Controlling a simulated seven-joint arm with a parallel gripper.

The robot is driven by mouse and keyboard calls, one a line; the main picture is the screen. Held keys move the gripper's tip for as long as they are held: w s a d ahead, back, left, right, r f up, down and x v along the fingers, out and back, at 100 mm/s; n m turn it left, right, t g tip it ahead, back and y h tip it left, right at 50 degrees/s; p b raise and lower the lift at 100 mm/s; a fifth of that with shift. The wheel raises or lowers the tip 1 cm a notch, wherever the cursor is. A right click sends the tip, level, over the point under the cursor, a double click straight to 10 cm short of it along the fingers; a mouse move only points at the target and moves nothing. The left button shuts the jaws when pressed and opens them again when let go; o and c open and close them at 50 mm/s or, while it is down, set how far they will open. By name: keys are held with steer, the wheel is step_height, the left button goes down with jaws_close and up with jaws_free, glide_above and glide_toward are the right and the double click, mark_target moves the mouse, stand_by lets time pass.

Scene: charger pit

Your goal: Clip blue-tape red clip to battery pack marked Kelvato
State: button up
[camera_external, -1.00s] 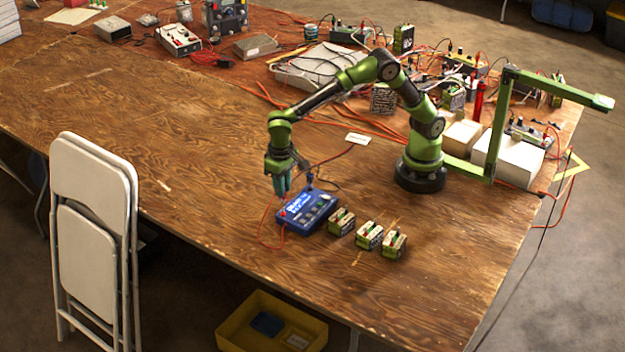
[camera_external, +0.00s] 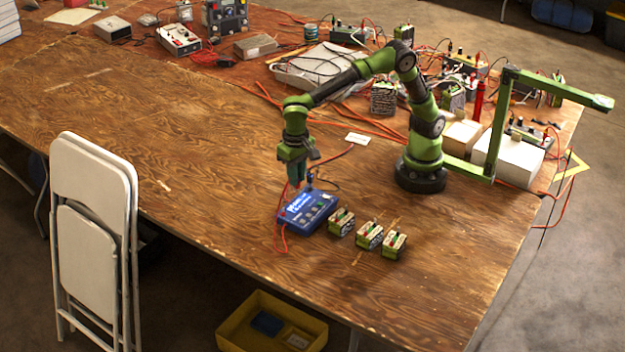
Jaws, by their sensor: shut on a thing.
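My gripper (camera_external: 296,185) is above the back left part of the blue charger box (camera_external: 310,213), pointing down. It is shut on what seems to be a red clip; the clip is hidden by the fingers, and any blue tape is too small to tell. A red lead (camera_external: 277,232) runs from the gripper down past the charger's left side. Three green-and-pale battery packs stand in a row right of the charger: the near-charger pack (camera_external: 341,222), the middle pack (camera_external: 369,236) and the right pack (camera_external: 394,245). Their names are too small to read.
A dark post or clip (camera_external: 309,181) stands at the charger's back edge beside the gripper. A white card (camera_external: 358,139) lies behind. White boxes (camera_external: 507,163) and cluttered wired equipment fill the back right. The wooden table (camera_external: 190,170) is clear to the left and in front.

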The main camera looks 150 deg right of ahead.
steer(key=s+a+m, duration=0.2)
steer(key=a+m, duration=0.5)
steer(key=a, duration=0.7)
steer(key=s+a+m, duration=0.2)
steer(key=a+m, duration=0.6)
steer(key=a, duration=0.5)
steer(key=shift+s+a+m, duration=0.2)
steer(key=shift+a+m, duration=0.1)
steer(key=shift+a, duration=0.1)
steer(key=shift+f, duration=3.55)
steer(key=shift+f, duration=0.2)
steer(key=o, duration=0.9)
steer(key=shift+o, duration=0.2)
steer(key=shift+o, duration=0.7)
